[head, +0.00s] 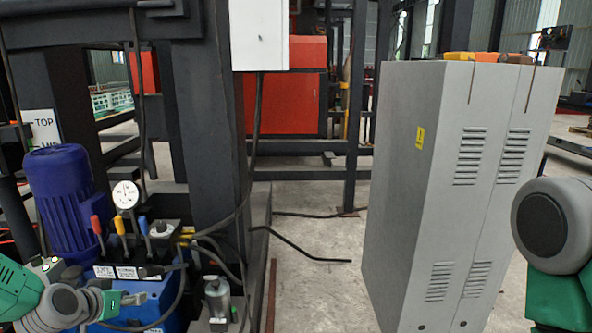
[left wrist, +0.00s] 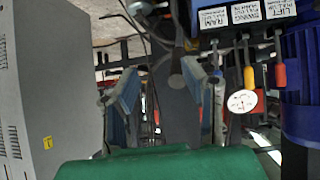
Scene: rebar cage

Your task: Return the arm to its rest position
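My left arm comes in at the lower left of the head view, green with grey joints. Its gripper end (head: 128,299) is low in front of the blue hydraulic unit (head: 160,300), whose levers stand just above. I cannot tell whether they touch. In the left wrist view, turned upside down, my left gripper (left wrist: 162,95) shows two blue-grey fingers spread apart with nothing between them. A green link of mine fills the bottom of that view. My right arm shows only as a grey joint and green link at the right edge of the head view; its gripper is out of view.
The hydraulic unit has red, yellow and blue levers (head: 120,236), a gauge (head: 125,194) and a blue motor (head: 62,195). Black frame posts stand behind. A tall grey cabinet (head: 405,190) stands right of centre. Bare floor (head: 310,240) lies between, with a black hose.

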